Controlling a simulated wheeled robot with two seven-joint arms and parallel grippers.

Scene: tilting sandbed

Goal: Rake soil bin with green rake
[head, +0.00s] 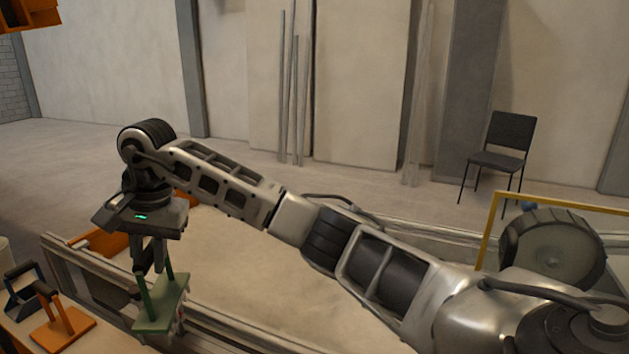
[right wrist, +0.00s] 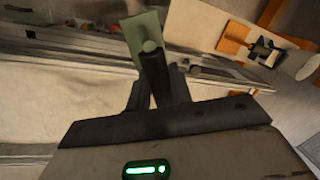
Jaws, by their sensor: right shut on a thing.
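The green rake (head: 160,312) has a flat block at the bottom and an upright handle frame. My right gripper (head: 150,262) is shut on its handle, pointing down. In the right wrist view the green rake (right wrist: 144,32) shows beyond the fingers of my right gripper (right wrist: 155,95). The rake is at the near left edge of the soil bin, in front of its metal rail (head: 85,272); I cannot tell whether it touches anything below. The bin's pale soil (head: 265,270) looks mostly smooth, and my right arm hides part of it. My left gripper is not in view.
An orange tool (head: 62,328) and a dark blue tool (head: 22,292) stand on the ledge left of the rake. An orange part (head: 104,240) lies behind the gripper at the bin's left end. A yellow frame (head: 488,232) and a wheel (head: 552,250) are at the right. A chair (head: 500,145) stands far back.

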